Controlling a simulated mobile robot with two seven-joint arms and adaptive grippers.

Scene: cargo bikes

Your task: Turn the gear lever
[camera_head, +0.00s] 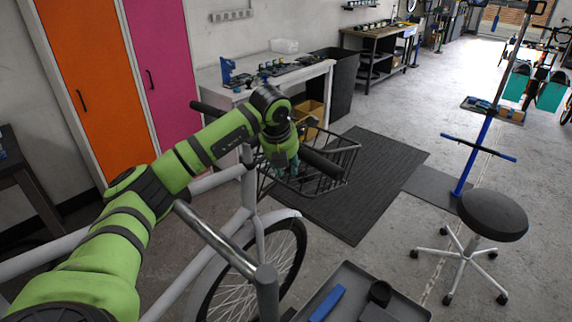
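A white cargo bike (250,193) stands in front of me with its front wheel (270,270) below and a black wire basket (340,165) ahead. Its dark handlebar runs from a left grip (207,108) to a right grip (322,164). My green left arm reaches over the bike, and my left gripper (286,168) is at the handlebar just left of the right grip. The gear lever cannot be made out; my gripper and wrist cover that part of the bar. The fingers are too small and dark to tell whether they are open or shut. My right gripper is not in view.
A dark tray (345,282) with a blue-handled tool (327,303) is at the bottom. A black stool (492,215) and a blue repair stand (478,150) are on the right. A cluttered white workbench (318,72) stands behind the basket. The floor mat (375,180) is clear.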

